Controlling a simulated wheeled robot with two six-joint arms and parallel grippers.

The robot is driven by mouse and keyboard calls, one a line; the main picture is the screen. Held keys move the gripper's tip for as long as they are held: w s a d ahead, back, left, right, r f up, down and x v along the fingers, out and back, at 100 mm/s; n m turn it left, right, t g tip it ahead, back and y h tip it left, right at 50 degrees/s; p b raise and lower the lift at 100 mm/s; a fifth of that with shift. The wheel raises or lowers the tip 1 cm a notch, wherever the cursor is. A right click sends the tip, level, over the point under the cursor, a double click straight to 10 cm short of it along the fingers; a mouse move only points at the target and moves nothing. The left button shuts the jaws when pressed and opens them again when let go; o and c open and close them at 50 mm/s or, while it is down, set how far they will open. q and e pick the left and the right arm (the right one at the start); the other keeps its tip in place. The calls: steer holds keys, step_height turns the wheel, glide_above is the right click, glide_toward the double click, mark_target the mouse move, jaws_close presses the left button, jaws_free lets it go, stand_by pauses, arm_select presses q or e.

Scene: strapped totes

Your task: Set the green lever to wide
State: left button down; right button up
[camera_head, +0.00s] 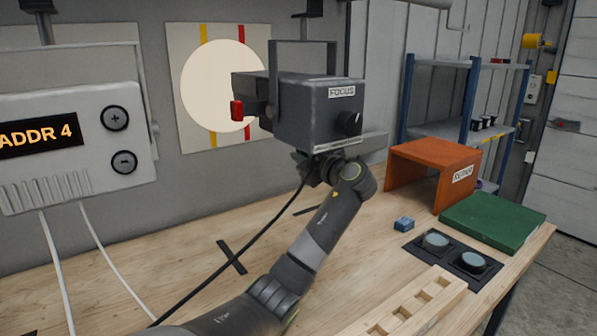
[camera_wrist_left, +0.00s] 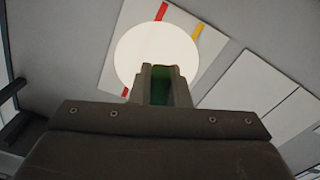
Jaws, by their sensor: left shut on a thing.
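The grey lamp box (camera_head: 300,105) labelled FOCUS hangs in a bracket, with a black knob (camera_head: 350,123) on its near face and a red part (camera_head: 237,110) on its left end. My left gripper (camera_wrist_left: 163,85) is shut on the green lever (camera_wrist_left: 160,88), which shows as a green strip between the fingers in the left wrist view. In the head view, my left wrist is just under the lamp box, and the fingertips and lever are hidden. A large round pale light spot (camera_head: 215,85) covers much of the striped wall panel (camera_head: 180,40). My right gripper is not in view.
A control box (camera_head: 70,140) reading ADDR 4 is on the left wall. On the bench (camera_head: 240,215) are an orange open box (camera_head: 430,150), a green slab (camera_head: 490,220), a small blue block (camera_head: 404,223), two round buttons on a black plate (camera_head: 455,250) and a slotted wooden block (camera_head: 420,305).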

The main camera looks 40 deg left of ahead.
arm_select(q)
steer(key=shift+w+r, duration=0.1)
steer(key=shift+w, duration=0.05)
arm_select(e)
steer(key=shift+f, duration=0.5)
arm_select(q)
steer(key=c, duration=1.4)
jaws_free()
steer(key=shift+o, duration=0.2)
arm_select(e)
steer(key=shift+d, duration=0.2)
